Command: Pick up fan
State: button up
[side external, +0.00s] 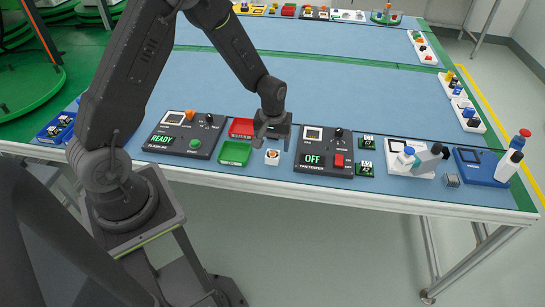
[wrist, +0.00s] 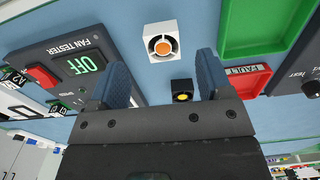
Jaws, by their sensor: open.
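The fan (side external: 272,156) is a small white square housing with an orange hub. It sits on the blue table between the green tray and the fan tester. It also shows in the wrist view (wrist: 162,42), upper centre, just beyond my fingertips. My gripper (side external: 273,143) is open and empty, above and slightly behind the fan in the side view. In the wrist view, its two blue fingers (wrist: 162,62) stand apart, with the fan ahead of the gap and not between them.
A small black block with a yellow centre (wrist: 182,92) lies close to the gripper. The fan tester (side external: 323,150), reading OFF, stands right of the fan. The green tray (side external: 235,152) and red tray (side external: 241,127) are left. The flasher box (side external: 185,135) reads READY.

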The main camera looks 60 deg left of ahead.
aim_at(272, 156)
jog(key=shift+s+f, duration=0.15)
jog(key=shift+f, duration=2.75)
jog(key=shift+c, duration=0.4)
jog(key=c, duration=0.9)
